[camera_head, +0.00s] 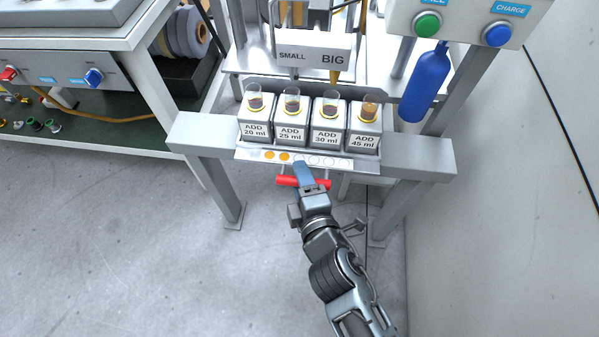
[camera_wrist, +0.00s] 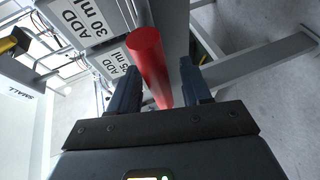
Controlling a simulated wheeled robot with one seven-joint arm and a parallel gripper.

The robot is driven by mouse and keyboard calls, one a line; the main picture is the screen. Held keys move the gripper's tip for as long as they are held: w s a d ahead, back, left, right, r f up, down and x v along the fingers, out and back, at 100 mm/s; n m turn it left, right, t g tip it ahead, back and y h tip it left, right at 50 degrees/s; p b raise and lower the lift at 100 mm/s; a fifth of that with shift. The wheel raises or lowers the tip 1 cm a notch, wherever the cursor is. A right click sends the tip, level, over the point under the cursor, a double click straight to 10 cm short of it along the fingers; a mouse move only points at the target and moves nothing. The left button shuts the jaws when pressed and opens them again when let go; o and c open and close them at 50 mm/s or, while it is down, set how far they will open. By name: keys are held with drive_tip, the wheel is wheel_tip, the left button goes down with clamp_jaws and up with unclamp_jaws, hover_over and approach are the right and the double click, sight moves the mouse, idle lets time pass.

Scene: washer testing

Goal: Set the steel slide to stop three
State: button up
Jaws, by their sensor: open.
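The steel slide shows as a bright strip (camera_head: 245,155) along the front beam, below a row of cups. A red bar handle (camera_head: 288,181) sits in front of the strip, with ends showing on both sides of my gripper (camera_head: 303,176). In the wrist view the red handle (camera_wrist: 152,60) lies between the two dark blue fingers of my gripper (camera_wrist: 159,72). The fingers are apart, with a visible gap at the right finger. Contact at the left finger cannot be told.
Behind the strip stand several grey blocks with glass cups, labelled ADD 20 ml (camera_head: 256,133) to ADD 45 ml (camera_head: 364,145). A SMALL/BIG sign (camera_head: 312,58) hangs above. A blue bottle (camera_head: 427,82) and a button box (camera_head: 460,22) are at right. Floor in front is clear.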

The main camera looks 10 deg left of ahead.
drive_tip(key=v, duration=0.6)
drive_tip(key=shift+s+d, duration=0.1)
idle(0.4)
drive_tip(key=s+d+r+m+h+p, duration=0.1)
drive_tip(key=s+d+r+m+p, duration=0.2)
drive_tip(key=s+d+r+m, duration=0.35)
drive_tip(key=s+d+r+m+h+p, duration=0.1)
drive_tip(key=s+d+r+m+p, duration=0.25)
drive_tip(key=s+d, duration=0.55)
drive_tip(key=s+d+r+m+h+p, duration=0.1)
drive_tip(key=s+d+r+m, duration=0.1)
drive_tip(key=s+r+m, duration=0.1)
drive_tip(key=s+d+r+m+h+p, duration=0.1)
drive_tip(key=s+d+r+m, duration=0.2)
drive_tip(key=r, duration=0.5)
drive_tip(key=s+d+r+m+t+h+p, duration=0.1)
drive_tip(key=s+d+r+m+h+p, duration=0.1)
drive_tip(key=s+r+m, duration=0.3)
drive_tip(key=shift+s+d+r+m, duration=0.2)
drive_tip(key=shift+d+r+m, duration=0.05)
drive_tip(key=shift+d+m, duration=0.2)
